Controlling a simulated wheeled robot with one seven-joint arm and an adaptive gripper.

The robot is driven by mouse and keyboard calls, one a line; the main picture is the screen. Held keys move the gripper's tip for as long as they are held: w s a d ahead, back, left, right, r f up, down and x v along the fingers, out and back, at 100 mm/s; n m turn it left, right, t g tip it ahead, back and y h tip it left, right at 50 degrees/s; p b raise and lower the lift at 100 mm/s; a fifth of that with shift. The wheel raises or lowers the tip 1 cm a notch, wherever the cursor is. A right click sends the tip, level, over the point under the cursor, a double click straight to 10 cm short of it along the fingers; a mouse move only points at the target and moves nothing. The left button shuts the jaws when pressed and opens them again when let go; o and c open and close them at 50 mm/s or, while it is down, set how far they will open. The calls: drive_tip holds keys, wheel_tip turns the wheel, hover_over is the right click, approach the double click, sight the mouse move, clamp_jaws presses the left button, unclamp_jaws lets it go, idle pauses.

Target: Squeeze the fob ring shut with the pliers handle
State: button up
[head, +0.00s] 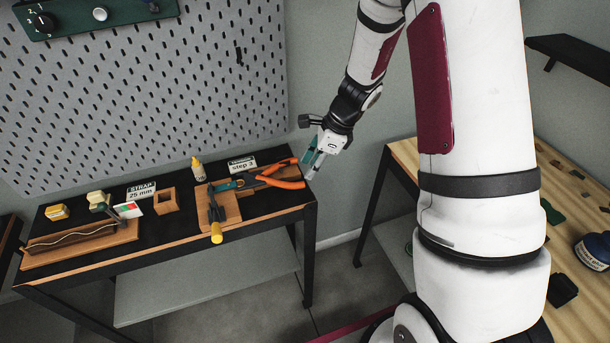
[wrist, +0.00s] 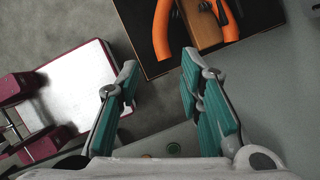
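The pliers (head: 283,182) lie on the black-topped bench at its right end, their orange handles pointing right and their head over a wooden block (head: 228,206). In the wrist view the two orange handles of the pliers (wrist: 163,32) show at the top, beyond my fingertips. My gripper (head: 314,162) is in the air just right of the handles, near the bench's right end. It also shows in the wrist view (wrist: 160,72), its teal-padded fingers apart with nothing between them. The fob ring cannot be made out; the pliers' jaws are too small to read.
A yellow-handled tool (head: 216,232) lies on the wooden block, overhanging the front edge. A yellow bottle (head: 198,169) and a "step 3" sign (head: 242,164) stand behind. A small wooden box (head: 166,201) is left. A pegboard (head: 140,90) rises behind the bench. Open floor lies right of the bench.

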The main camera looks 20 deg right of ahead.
drive_tip(key=shift+v, duration=2.5)
drive_tip(key=s+a+r+n+t+h, duration=0.1)
drive_tip(key=s+a+r+n, duration=0.2)
drive_tip(key=s+r+n, duration=0.6)
drive_tip(key=s+a+r+n+t+h, duration=0.1)
drive_tip(key=s+a+r+n, duration=0.2)
drive_tip(key=s+r+n, duration=0.6)
drive_tip(key=s+d+r+n+t+h+b, duration=0.1)
drive_tip(key=s+r+n+h, duration=0.1)
drive_tip(key=s+r+n, duration=0.2)
drive_tip(key=shift+s+r+n+t, duration=0.3)
drive_tip(key=shift+s+r, duration=0.05)
drive_tip(key=shift+s, duration=0.2)
